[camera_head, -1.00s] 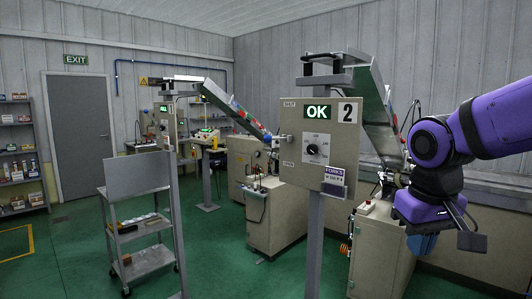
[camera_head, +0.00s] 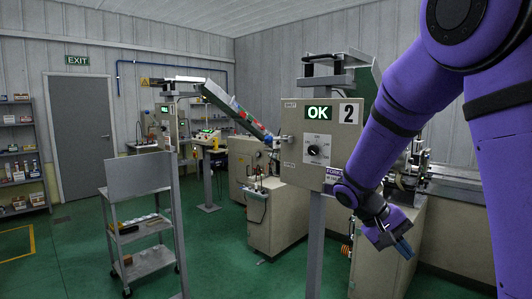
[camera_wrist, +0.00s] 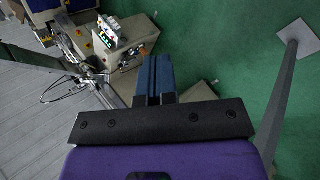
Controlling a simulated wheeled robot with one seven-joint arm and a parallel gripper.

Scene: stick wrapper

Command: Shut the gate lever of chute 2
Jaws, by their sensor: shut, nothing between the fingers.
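The chute 2 panel (camera_head: 306,172) is a beige box on a grey post, with a green OK display (camera_head: 319,112), a 2 label (camera_head: 348,113) and a dial (camera_head: 314,150). At its left edge a small grey lever-like part (camera_head: 282,139) sticks out, between a label above that seems to read SHUT and another below. Its exact setting is too small to tell. My gripper (camera_head: 402,247) is low to the right of the panel, apart from it, with blue fingers shut and empty. The closed fingers (camera_wrist: 153,78) also show in the wrist view.
My arm hides much of the chute behind the panel. A grey trolley (camera_head: 143,230) stands at left. Beige machine cabinets (camera_head: 275,222) stand behind the panel post. Another sloping chute (camera_head: 232,105) and panel are further back. Green floor is open at front left.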

